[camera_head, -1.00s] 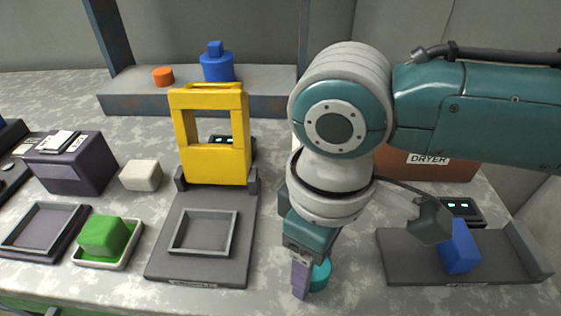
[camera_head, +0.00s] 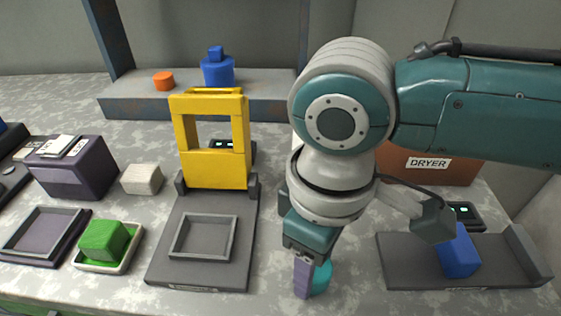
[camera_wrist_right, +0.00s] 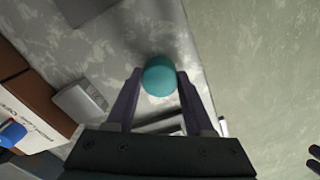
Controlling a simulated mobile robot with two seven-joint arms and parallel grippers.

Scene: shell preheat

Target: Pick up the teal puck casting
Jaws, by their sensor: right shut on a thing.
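The teal puck casting (camera_head: 321,277) is at the front of the table, right of the grey fixture with the yellow gate. It shows as a round teal top in the right wrist view (camera_wrist_right: 159,76). My right gripper (camera_head: 304,280) points down at it, with a purple finger covering part of its left side in the head view. In the right wrist view the two purple fingers (camera_wrist_right: 158,84) are shut on the casting, one on each side. I cannot tell whether its underside touches the table.
The yellow gate (camera_head: 217,170) stands left of my right arm. A blue block (camera_head: 458,252) sits on a dark grey tray (camera_head: 400,262) at right. A green block (camera_head: 103,240) lies in a pale dish at left. The brown dryer (camera_head: 450,170) is behind my arm.

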